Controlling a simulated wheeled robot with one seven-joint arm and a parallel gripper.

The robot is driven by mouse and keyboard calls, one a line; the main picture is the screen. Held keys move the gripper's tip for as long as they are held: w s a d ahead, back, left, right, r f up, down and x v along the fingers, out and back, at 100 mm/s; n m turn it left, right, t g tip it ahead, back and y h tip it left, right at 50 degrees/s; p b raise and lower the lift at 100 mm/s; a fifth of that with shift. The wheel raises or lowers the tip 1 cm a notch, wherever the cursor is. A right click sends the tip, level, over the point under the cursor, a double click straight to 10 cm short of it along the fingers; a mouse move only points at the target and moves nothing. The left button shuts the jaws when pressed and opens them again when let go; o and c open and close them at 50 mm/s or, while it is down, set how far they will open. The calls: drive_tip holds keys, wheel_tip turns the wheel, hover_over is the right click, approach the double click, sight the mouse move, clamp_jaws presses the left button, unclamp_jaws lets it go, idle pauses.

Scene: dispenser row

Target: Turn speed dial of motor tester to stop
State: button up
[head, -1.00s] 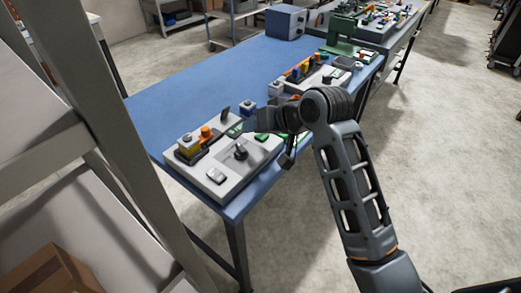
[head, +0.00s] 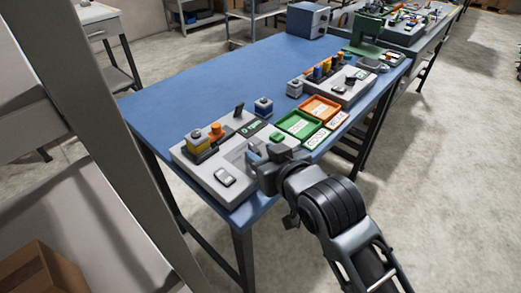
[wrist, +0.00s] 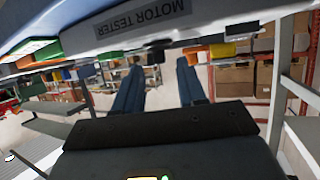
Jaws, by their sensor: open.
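The motor tester (head: 205,181) is a pale grey box at the near end of the blue table. It has a rocker switch (head: 225,177) and a small dark display (head: 251,128), which seems to read 0 rpm. My gripper (head: 254,154) is at the tester's right part and covers the speed dial in the head view. In the wrist view the tester's name label (wrist: 143,18) is upside down. A small dark knob (wrist: 157,53), likely the dial, shows beyond the gap between my open fingers (wrist: 158,75). I cannot tell its pointer direction or any contact.
Yellow and orange parts (head: 216,132) stand on the tester's left side. A green tray (head: 299,124) and an orange tray (head: 320,108) lie to its right. Another grey device (head: 345,92) stands farther along the table (head: 215,83). A grey upright (head: 92,120) is close on the left.

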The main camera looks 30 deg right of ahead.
drive_tip(key=shift+x, duration=1.15)
drive_tip(key=c, duration=0.7)
